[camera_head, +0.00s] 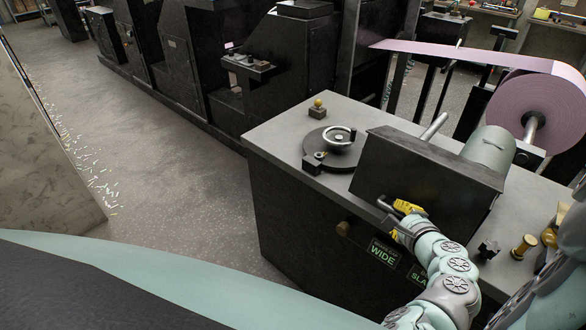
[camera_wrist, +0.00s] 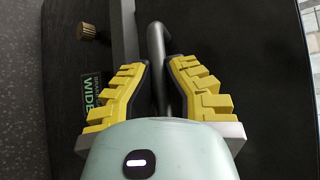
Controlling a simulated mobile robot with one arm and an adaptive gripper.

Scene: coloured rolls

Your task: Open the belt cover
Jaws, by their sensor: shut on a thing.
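The belt cover (camera_head: 435,172) is a dark, box-like panel on the grey-topped machine bench, right of centre in the head view. Its dark face also shows in the wrist view (camera_wrist: 249,60). A grey metal handle (camera_wrist: 156,42) stands out from the cover. My gripper (camera_head: 400,208), with yellow ridged pads, is at the cover's lower front edge. In the wrist view my gripper (camera_wrist: 162,75) has its pads on either side of the handle and is shut on it. The handle's lower part is partly hidden between the pads.
A handwheel (camera_head: 339,138) on a round black base stands left of the cover. A grey cylinder (camera_head: 489,149) lies behind it, near a large pink roll (camera_head: 535,105). Knobs and a green "WIDE" label (camera_head: 383,253) are on the bench front. Open floor lies to the left.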

